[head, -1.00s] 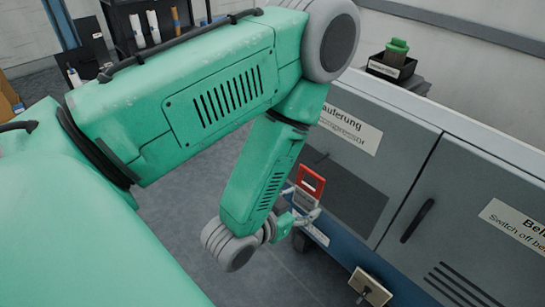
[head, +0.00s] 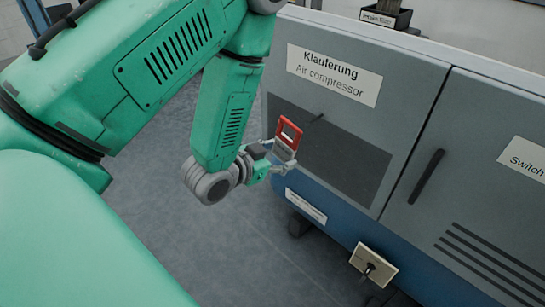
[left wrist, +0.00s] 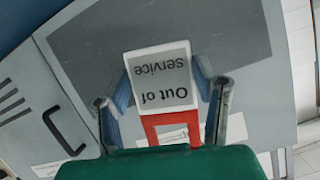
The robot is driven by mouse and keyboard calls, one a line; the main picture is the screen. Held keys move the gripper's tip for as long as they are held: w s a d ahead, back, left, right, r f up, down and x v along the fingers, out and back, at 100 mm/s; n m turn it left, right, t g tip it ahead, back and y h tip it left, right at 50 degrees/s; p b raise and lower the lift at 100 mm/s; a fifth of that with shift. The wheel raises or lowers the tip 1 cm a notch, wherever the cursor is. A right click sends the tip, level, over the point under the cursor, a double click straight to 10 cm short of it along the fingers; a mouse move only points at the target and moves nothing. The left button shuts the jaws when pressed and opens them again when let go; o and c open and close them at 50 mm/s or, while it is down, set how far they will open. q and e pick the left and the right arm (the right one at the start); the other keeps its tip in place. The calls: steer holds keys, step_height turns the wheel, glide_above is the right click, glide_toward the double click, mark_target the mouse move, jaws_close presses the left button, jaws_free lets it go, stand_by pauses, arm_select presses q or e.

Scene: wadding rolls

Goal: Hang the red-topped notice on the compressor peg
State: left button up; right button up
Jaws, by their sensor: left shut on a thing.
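The red-topped notice (head: 287,133) is upright, with its red frame and opening at the top, in front of the compressor's dark panel in the head view. My left gripper (head: 279,162) is shut on its lower part. In the left wrist view the notice (left wrist: 163,82) appears upside down between the two fingers, reading "Out of service". The compressor peg (head: 317,118) is a thin dark pin at the panel's upper part, just right of the notice's red top. I cannot tell the gap in depth between them. The peg does not show clearly in the wrist view. My right gripper is out of view.
The grey compressor cabinet (head: 420,75) has a label (head: 334,74) reading "Air compressor", a dark door handle (head: 426,177) and a small plate with a dark lever (head: 373,264) low down.

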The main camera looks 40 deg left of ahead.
arm_select(q)
steer(key=shift+w+d+r, duration=0.15)
steer(key=shift+w+d, duration=0.45)
steer(key=shift+d, duration=0.1)
steer(key=shift+w+d, duration=0.1)
steer(key=shift+w, duration=0.4)
steer(key=shift+w+a+f, duration=0.25)
steer(key=shift+w+a, duration=0.25)
steer(key=shift+a, duration=0.1)
steer(key=shift+w+a+f+b, duration=0.15)
steer(key=shift+w+b, duration=0.2)
steer(key=shift+w, duration=0.1)
steer(key=w, duration=0.1)
steer(key=w+d, duration=0.1)
steer(key=w, duration=0.1)
steer(key=shift+d, duration=0.15)
steer(key=shift+w+a+f+b, duration=0.3)
steer(key=shift+a+f, duration=0.1)
steer(key=shift+f, duration=0.05)
steer(key=shift+w+d, duration=0.1)
steer(key=shift+d, duration=0.35)
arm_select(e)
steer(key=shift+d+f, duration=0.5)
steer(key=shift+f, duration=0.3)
arm_select(q)
steer(key=shift+a, duration=0.2)
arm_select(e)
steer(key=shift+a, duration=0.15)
